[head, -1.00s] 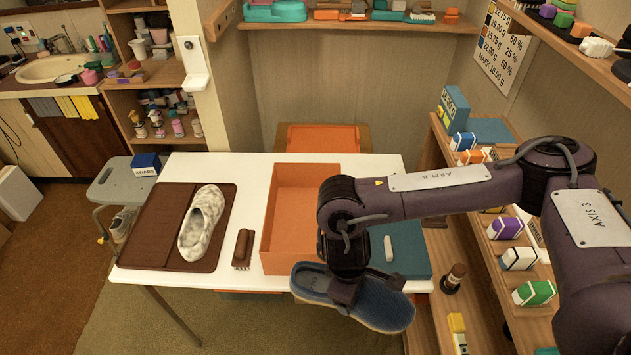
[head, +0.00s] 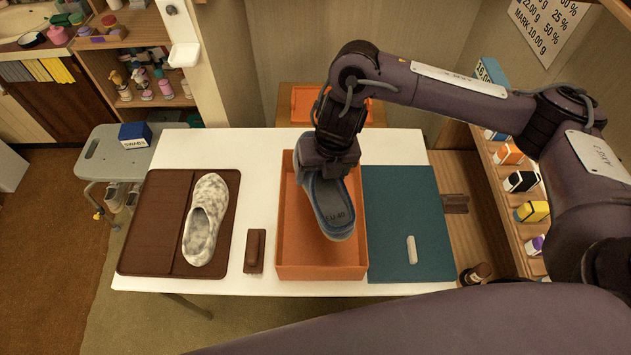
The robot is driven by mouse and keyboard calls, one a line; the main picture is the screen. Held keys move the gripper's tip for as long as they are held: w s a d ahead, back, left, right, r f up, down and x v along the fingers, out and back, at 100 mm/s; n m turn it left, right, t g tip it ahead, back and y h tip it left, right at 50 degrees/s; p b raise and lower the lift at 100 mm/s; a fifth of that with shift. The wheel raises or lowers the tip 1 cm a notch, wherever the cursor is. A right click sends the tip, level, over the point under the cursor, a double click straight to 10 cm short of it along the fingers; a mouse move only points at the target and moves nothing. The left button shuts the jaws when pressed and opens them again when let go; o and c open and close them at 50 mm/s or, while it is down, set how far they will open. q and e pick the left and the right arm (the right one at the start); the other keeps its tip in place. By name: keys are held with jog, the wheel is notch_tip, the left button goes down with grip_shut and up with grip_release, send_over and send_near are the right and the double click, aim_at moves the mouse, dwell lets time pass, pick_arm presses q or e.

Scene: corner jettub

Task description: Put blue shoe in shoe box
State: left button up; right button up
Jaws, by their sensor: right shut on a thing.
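The blue shoe (head: 337,216) hangs from my right gripper (head: 330,168), which is shut on it. The shoe is tilted, its open side with a light insole facing the camera. It is over the orange shoe box (head: 298,272), in front of the box's inner floor; I cannot tell whether it touches the box. The box is open and stands on the white table. No other item shows inside it, though the shoe and gripper hide part of the inside. My left gripper is not in view.
A mottled white shoe (head: 206,222) lies on a brown mat (head: 150,220) at the left. A brown brush (head: 255,251) lies between mat and box. A teal mat (head: 398,205) with a white stick (head: 412,249) lies right of the box. Shelves of small boxes (head: 509,154) stand at the right.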

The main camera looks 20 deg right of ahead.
jog(key=shift+w+r+n, duration=0.15)
jog(key=shift+w+n, duration=0.2)
jog(key=shift+n, duration=0.05)
jog(key=shift+w+f, duration=0.1)
jog(key=shift+f, duration=0.2)
notch_tip(320, 180, down, 8)
jog(key=b, duration=0.6)
send_near(316, 221)
jog(key=shift+w+a+f, duration=0.2)
jog(key=shift+w+f, duration=0.1)
jog(key=shift+f, duration=0.2)
notch_tip(316, 221, down, 3)
jog(key=shift+b, duration=0.5)
jog(key=shift+f, duration=0.4)
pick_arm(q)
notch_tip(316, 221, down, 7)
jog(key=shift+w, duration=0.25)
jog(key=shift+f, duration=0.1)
